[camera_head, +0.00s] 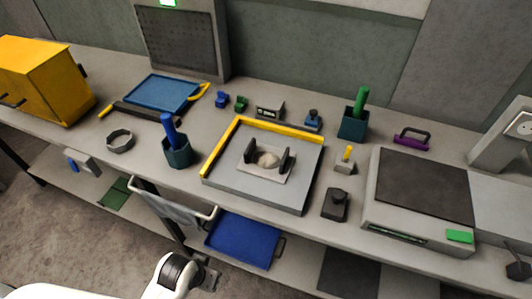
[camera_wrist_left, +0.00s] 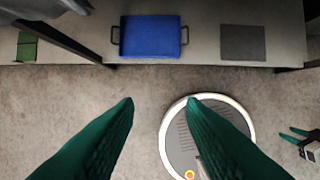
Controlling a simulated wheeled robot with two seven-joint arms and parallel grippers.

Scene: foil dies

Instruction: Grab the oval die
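Several small die-like pieces stand on the grey bench: a blue one (camera_head: 221,99), a green one (camera_head: 241,103), a blue-handled one (camera_head: 313,120), a yellow-handled one (camera_head: 345,160) and a dark one (camera_head: 335,204). At this size I cannot tell which is oval. My left gripper (camera_wrist_left: 158,102) has its green fingers wide apart with nothing between them, over the floor in front of the bench. My right gripper (camera_wrist_left: 287,134) shows small at the right edge of the left wrist view, its green fingers apart and empty. Neither gripper's fingers can be made out in the head view.
A grey press plate (camera_head: 265,190) with a yellow edge guide holds a small pale mound. Around it are blue-green cups (camera_head: 177,153), a grey ring (camera_head: 119,141), a blue tray (camera_head: 163,93), a purple-handled piece (camera_head: 411,140) and a flat grey machine (camera_head: 416,222). A lower shelf holds a blue tray (camera_wrist_left: 150,37).

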